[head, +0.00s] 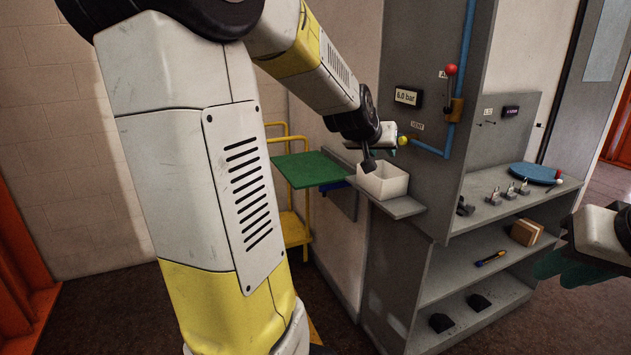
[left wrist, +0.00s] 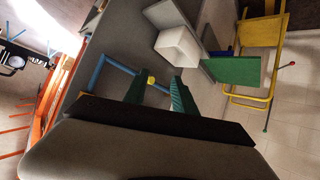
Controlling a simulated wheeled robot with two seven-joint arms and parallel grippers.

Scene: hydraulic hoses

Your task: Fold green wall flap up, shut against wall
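The green wall flap (head: 308,168) sticks out level from the pale wall, left of the grey cabinet in the head view. It also shows at the right in the left wrist view (left wrist: 232,72). My left gripper (head: 372,152) is to the right of the flap and apart from it, near the cabinet's side panel and above a white box. In the left wrist view its two green fingers (left wrist: 160,77) stand apart with nothing held between them. My right gripper (head: 568,265) is at the right edge, partly cut off, and its finger gap is unclear.
The white open box (head: 383,182) sits on a small grey shelf (head: 405,207) beside the flap. A yellow rail frame (head: 296,228) stands behind and below the flap. Blue pipe (head: 428,148) and a yellow knob (head: 403,141) are on the panel near my left gripper.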

